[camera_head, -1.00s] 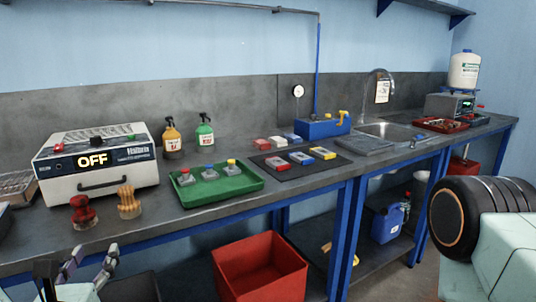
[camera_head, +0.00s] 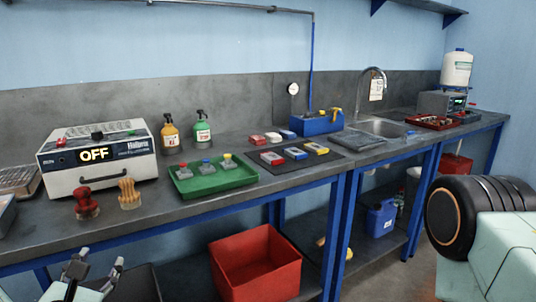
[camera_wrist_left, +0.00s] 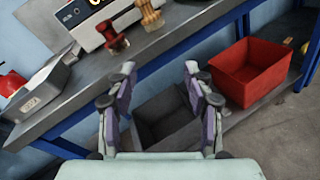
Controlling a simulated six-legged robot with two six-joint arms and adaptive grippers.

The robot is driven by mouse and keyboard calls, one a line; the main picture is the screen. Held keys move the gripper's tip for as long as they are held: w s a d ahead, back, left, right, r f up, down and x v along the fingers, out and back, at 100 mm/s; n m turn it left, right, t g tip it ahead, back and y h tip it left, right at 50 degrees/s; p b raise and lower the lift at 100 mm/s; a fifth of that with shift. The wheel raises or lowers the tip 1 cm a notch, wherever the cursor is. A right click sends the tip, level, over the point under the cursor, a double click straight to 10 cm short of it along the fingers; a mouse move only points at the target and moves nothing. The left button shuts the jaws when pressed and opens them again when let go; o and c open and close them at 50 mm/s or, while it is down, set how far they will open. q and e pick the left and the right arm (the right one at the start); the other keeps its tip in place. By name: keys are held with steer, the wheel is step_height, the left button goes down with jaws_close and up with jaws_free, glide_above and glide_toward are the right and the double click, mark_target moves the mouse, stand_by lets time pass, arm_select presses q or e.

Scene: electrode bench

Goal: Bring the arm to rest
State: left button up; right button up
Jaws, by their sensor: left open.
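My left gripper (camera_head: 98,272) is at the lower left of the head view, in front of the bench and below its top. In the left wrist view its two fingers (camera_wrist_left: 158,88) are spread apart with nothing between them. A dark open bin (camera_wrist_left: 165,120) shows beyond and below the fingers. At the right of the head view is a large dark rounded part with pale green links, which I take as my own arm. My right gripper's fingers do not show.
The bench (camera_head: 150,215) carries a white OFF unit (camera_head: 97,160), red (camera_head: 86,204) and tan (camera_head: 129,194) brushes, a green tray (camera_head: 215,185) and a dark mat (camera_head: 262,171). A red bin (camera_head: 256,264) stands below. Open room lies in front of the bench.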

arm_select(q)
steer(key=s+d+f+m+g+h, duration=0.2)
steer(key=s+d+f+m+g, duration=0.15)
steer(key=f+m, duration=0.5)
steer(key=s+d+f+m+g+h, duration=0.2)
steer(key=s+d+f+m+g, duration=0.3)
steer(key=m, duration=0.7)
steer(key=s+f+m+g, duration=0.4)
steer(key=s+f+m, duration=0.2)
steer(key=s, duration=0.4)
steer(key=s+d+f+m+g, duration=0.1)
steer(key=s+f+m+g, duration=0.2)
steer(key=s+f+m, duration=0.3)
steer(key=s+f, duration=0.2)
steer(key=s, duration=0.1)
steer(key=shift+s+d+f+m+g+y, duration=0.25)
steer(key=shift+s+f+m+g+y, duration=0.05)
steer(key=shift+s+m+g, duration=0.05)
